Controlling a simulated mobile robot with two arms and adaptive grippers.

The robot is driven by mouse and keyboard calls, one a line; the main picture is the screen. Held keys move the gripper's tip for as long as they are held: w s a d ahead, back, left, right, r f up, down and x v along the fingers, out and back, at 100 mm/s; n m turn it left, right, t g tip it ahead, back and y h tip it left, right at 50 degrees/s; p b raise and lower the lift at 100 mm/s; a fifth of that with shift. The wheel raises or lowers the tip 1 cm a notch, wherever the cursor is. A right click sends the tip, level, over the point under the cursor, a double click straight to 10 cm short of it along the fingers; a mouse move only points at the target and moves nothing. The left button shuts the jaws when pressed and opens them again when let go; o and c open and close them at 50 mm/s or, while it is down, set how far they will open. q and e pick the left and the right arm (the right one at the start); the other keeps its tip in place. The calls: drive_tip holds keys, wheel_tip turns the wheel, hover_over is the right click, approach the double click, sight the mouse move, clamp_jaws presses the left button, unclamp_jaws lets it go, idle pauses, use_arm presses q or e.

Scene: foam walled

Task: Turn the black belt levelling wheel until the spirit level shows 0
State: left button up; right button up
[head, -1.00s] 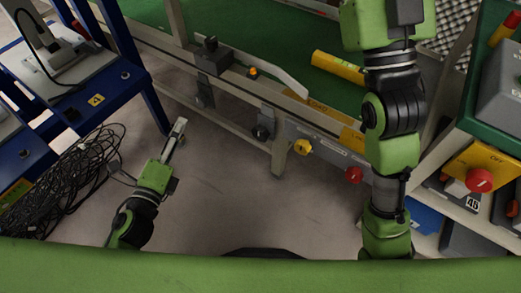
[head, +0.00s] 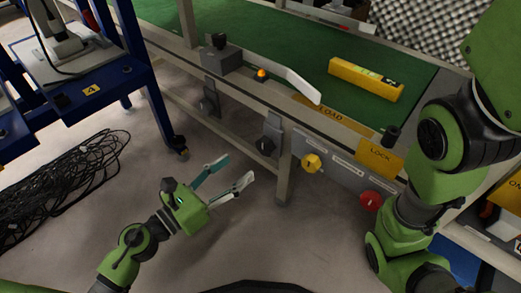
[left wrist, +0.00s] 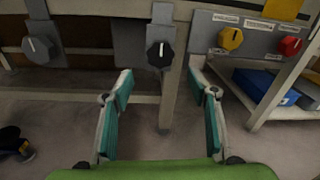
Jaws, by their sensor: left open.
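The black wheel (head: 265,146) is on a grey bracket on the near side of the conveyor frame, beside a leg. It also shows in the left wrist view (left wrist: 160,54), facing me with a white pointer mark. A yellow bar (head: 366,80), seemingly the spirit level, lies on the green belt (head: 300,62); its reading is too small to tell. My left gripper (head: 230,173) is open and empty, below and in front of the wheel and apart from it. In the left wrist view the wheel appears beyond the gap between its fingers (left wrist: 157,92). My right gripper is out of view.
A similar grey knob (left wrist: 38,48) is to the left. A yellow knob (head: 312,163) and a red knob (head: 370,201) are on the panel to the right. Black cables (head: 65,190) lie on the floor at left, by a blue stand (head: 85,102).

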sight(262, 149)
use_arm(q)
drive_tip(key=x, duration=0.9)
drive_tip(key=shift+w+d+p, duration=0.25)
drive_tip(key=shift+w+p, duration=0.05)
drive_tip(key=shift+p, duration=0.05)
drive_tip(key=c, duration=1.1)
